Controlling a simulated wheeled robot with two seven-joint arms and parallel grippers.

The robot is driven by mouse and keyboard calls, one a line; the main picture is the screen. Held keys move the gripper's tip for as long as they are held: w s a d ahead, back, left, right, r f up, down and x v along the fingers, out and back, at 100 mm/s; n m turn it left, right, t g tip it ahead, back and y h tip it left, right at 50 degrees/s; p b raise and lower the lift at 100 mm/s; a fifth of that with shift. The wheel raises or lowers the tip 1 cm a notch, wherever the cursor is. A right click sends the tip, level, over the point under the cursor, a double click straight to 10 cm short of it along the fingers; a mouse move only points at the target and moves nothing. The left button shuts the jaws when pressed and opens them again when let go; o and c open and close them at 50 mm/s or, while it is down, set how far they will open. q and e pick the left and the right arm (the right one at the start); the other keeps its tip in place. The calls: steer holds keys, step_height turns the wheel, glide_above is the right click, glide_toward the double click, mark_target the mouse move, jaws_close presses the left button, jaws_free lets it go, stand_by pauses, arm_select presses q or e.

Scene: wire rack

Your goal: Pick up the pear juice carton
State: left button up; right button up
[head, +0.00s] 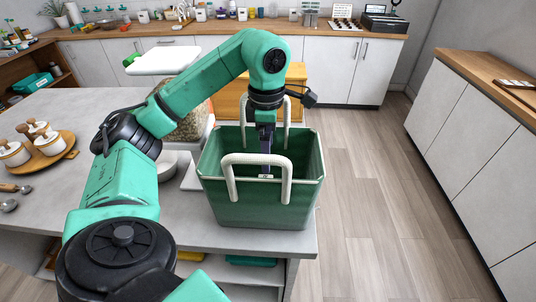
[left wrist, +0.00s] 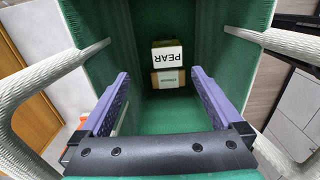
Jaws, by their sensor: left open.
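The pear juice carton (left wrist: 167,56) stands inside the green basket, seen from above in the left wrist view; its white label reads PEAR upside down. A second carton (left wrist: 168,79) with a small white label sits right next to it, nearer the gripper. The deep green basket (head: 262,208) stands on the grey counter in the head view, with two white handles. My left gripper (left wrist: 160,73) points down into the basket. Its jaws are open and empty, above the cartons. In the head view the basket wall hides the cartons. My right gripper is not in view.
A basket handle (head: 255,160) rises at the near side, close to my left gripper (head: 265,167); the other stands behind the arm. A wooden tray with canisters (head: 48,152) is at the left of the counter. The floor at right (head: 365,200) is free.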

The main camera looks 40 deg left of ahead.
arm_select(q)
steer(key=f+b, duration=0.2)
steer(key=f, duration=0.1)
steer(key=shift+s+d+f, duration=0.2)
steer(key=shift+s+f, duration=0.05)
steer(key=shift+s, duration=0.15)
steer(key=f, duration=0.3)
steer(key=s+f+p, duration=0.1)
steer(key=shift+a+f, duration=0.3)
steer(key=f+p, duration=0.1)
steer(key=f, duration=0.2)
steer(key=f+p, duration=0.1)
steer(key=f, duration=0.1)
steer(key=shift+w+d+f+p, duration=0.15)
steer(key=shift+d+f+p, duration=0.05)
steer(key=shift+d+p, duration=0.1)
steer(key=shift+a+f, duration=0.1)
steer(key=shift+f, duration=0.25)
steer(key=c, duration=1.6)
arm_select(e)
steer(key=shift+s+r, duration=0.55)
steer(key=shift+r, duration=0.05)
